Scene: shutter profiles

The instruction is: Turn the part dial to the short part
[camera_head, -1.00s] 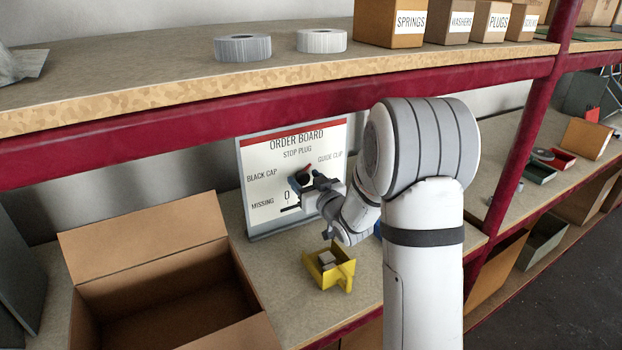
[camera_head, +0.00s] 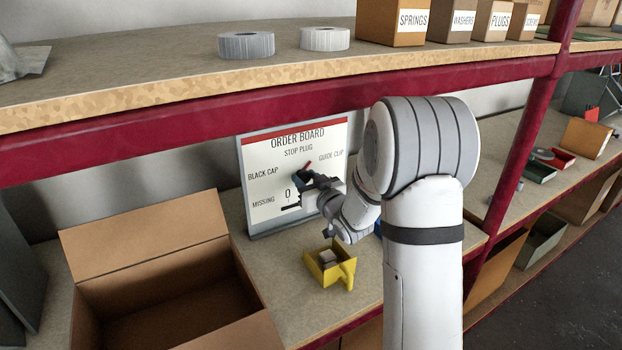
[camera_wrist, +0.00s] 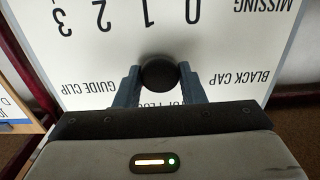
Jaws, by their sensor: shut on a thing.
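The order board (camera_head: 262,197) stands upright on the lower shelf, with BLACK CAP at left, STOP PLUG at top and GUIDE CLIP at right. The part dial is a round black knob (camera_wrist: 160,73) on its face between these labels. My gripper (camera_head: 303,180) reaches the board from the right. In the wrist view, where the board is upside down, the two fingers of my gripper (camera_wrist: 160,84) are shut on the knob from both sides. A small dark and red bit of the dial (camera_head: 307,165) shows above the fingers. I cannot tell which label it points at.
A yellow bin (camera_head: 346,273) with small grey parts stands before the board. An open cardboard box (camera_head: 145,240) is at left. The upper shelf's red beam (camera_head: 200,120) runs above the board. A MISSING scale with numbers (camera_wrist: 130,17) is below the dial.

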